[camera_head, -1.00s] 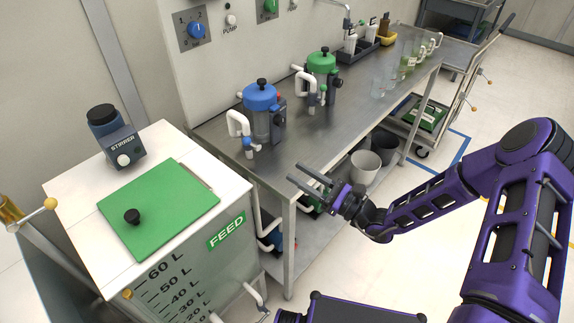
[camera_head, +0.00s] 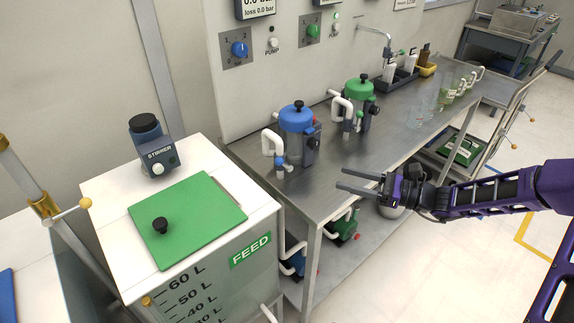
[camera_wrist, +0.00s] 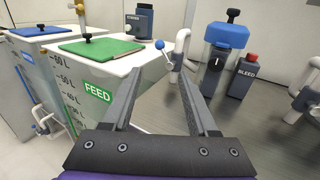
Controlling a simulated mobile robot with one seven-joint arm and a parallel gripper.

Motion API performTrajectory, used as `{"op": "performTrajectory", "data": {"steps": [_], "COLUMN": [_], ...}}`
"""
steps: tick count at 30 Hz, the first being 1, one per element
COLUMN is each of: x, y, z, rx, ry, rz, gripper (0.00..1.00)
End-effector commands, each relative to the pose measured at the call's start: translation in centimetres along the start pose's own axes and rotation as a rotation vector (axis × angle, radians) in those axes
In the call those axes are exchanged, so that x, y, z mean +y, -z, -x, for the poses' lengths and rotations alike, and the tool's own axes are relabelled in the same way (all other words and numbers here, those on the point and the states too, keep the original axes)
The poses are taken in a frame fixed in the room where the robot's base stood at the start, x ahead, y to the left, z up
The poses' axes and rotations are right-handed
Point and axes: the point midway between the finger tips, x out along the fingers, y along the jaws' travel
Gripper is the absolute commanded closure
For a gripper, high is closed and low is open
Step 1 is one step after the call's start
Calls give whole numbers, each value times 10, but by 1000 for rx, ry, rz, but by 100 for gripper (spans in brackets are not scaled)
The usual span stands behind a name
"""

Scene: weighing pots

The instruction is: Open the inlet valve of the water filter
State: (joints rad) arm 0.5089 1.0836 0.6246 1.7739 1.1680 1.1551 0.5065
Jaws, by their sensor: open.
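The blue-lidded filter (camera_head: 297,143) stands on the steel bench, with a white elbow pipe (camera_head: 271,141) at its left. A small blue valve part (camera_head: 280,161) shows low on that pipe. In the wrist view the valve's lever has a blue ball (camera_wrist: 160,44) and slopes from upper left down to the white pipe (camera_wrist: 181,47). The filter's body (camera_wrist: 218,62) stands right of the pipe, beside a box marked BLEED with a red button. My gripper (camera_head: 340,179) is open and empty, over the bench's front edge, right of and nearer than the valve. No finger touches it.
A green-lidded filter (camera_head: 358,108) stands farther along the bench (camera_head: 345,158), with glass beakers (camera_head: 445,95) beyond. The FEED tank (camera_head: 225,262), with a green lid and a stirrer (camera_head: 152,146), stands left of the bench. The wall behind carries dials and pump buttons.

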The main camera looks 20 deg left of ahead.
Motion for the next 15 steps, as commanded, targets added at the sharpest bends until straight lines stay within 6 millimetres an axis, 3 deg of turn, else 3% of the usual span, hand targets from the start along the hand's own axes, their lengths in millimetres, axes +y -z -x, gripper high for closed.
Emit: {"op": "performTrajectory", "data": {"steps": [5, 15], "x": [1, 1], "y": [0, 0], "z": [-21, -95], "rx": [2, 0], "ry": [-6, -5], "rz": [-3, -2], "gripper": [41, 41]}}
